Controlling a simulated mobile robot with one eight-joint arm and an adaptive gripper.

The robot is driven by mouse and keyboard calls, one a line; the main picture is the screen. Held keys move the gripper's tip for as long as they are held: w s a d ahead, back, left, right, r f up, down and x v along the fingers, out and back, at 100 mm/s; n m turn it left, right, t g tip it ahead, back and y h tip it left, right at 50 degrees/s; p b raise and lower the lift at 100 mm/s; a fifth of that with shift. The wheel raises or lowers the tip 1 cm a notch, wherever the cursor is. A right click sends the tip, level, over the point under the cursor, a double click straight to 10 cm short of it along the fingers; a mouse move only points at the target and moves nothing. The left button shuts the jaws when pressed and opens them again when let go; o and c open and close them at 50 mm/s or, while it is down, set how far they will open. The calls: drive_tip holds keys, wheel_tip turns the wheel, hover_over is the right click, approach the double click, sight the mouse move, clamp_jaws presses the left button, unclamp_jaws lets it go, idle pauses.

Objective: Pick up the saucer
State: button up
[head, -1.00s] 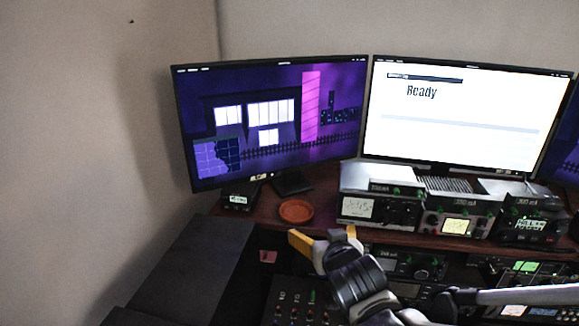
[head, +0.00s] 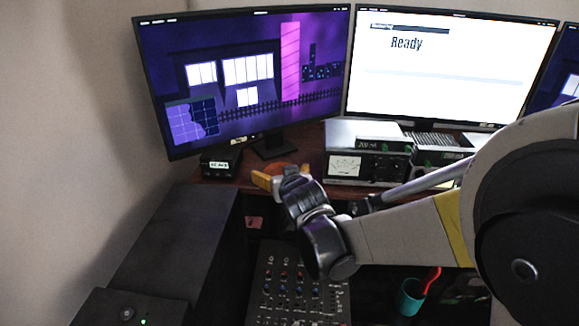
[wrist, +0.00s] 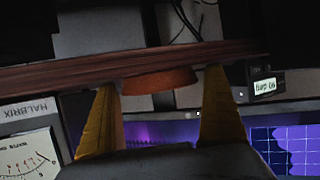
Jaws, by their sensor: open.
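The saucer (head: 284,168) is a round, orange-brown dish on the wooden desk, below the purple-screen monitor in the head view. My gripper (head: 268,180) is in front of it and covers much of it there. In the wrist view, which looks upside down, the saucer (wrist: 158,81) shows edge-on at the desk edge, between the two yellow fingers of my gripper (wrist: 161,80) in the picture. The fingers are wide apart and the gripper is open and empty. I cannot tell whether the fingers reach around the saucer's rim or stop short of it.
A small black box (head: 220,161) stands left of the saucer, and a radio unit with a meter (head: 345,166) stands to the right. The monitor (head: 245,75) rises behind. A mixer panel (head: 290,290) and a teal cup (head: 410,298) are below the desk edge.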

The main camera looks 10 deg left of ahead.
drive_tip(key=c, duration=1.3)
